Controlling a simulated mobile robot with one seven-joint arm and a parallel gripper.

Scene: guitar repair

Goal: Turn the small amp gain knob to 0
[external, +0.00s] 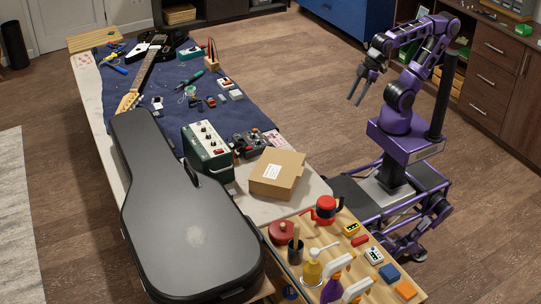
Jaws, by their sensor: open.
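The small amp (208,148) is a dark green box with a pale top panel that carries several small knobs (204,132). It stands on the workbench between the black guitar case and a cardboard box. The knobs are too small to tell which is gain or where it points. My gripper (357,93) is open and empty. It hangs in the air off the right side of the bench, to the upper right of the amp and well apart from it. My purple arm is folded above my base.
A black guitar case (185,220) lies along the amp's left side. A cardboard box (277,172) and a dark pedal-like device (248,143) sit to its right. An electric guitar (147,67) and tools lie on the blue mat (221,119).

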